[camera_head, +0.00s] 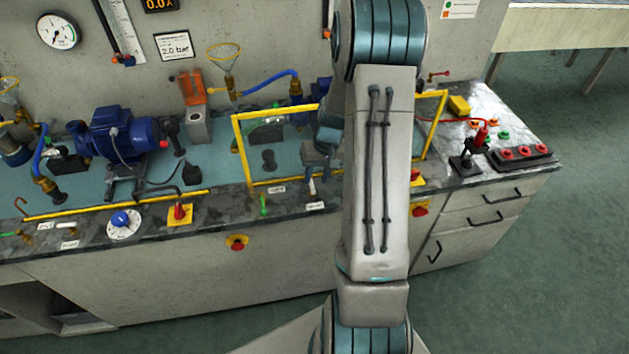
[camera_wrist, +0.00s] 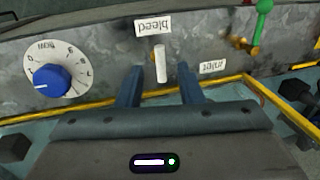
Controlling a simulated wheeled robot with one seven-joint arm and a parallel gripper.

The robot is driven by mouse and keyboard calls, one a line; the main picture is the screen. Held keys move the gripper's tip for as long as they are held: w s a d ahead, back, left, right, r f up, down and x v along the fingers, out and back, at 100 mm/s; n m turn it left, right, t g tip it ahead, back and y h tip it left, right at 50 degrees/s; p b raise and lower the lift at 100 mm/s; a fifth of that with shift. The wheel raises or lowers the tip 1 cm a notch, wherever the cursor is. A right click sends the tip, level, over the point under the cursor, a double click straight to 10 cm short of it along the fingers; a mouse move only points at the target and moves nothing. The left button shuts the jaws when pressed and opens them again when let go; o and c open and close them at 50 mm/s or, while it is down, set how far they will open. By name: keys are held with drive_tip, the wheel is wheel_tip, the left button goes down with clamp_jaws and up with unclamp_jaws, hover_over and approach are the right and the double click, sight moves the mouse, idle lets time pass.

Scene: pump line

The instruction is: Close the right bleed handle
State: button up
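The right bleed handle (camera_wrist: 161,64) is a short white lever on a brass fitting, beneath an upside-down "bleed" label (camera_wrist: 153,25) in the wrist view. It points towards my gripper (camera_wrist: 160,84). The two blue-grey fingers are apart, one to each side of the lever in the picture, with a gap on both sides. I cannot tell how deep the lever lies between them. In the head view my gripper (camera_head: 313,170) is partly hidden by my arm, above the bench's front edge. The white lever (camera_head: 312,187) shows just below it, with its label (camera_head: 316,205) in front.
A green inlet handle (camera_wrist: 262,25) and "inlet" label (camera_wrist: 212,67) are beside it. A dial with a blue knob (camera_wrist: 53,80) is on the other side. A yellow frame (camera_head: 240,155) stands around my gripper's area. A blue pump (camera_head: 122,132) is further left.

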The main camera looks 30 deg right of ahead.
sight(313, 188)
drive_tip(key=shift+w+a+f, duration=0.1)
drive_tip(key=shift+a+f, duration=0.05)
drive_tip(key=shift+f, duration=0.7)
drive_tip(key=shift+a+f, duration=0.15)
drive_tip(key=shift+f, duration=0.7)
clamp_jaws()
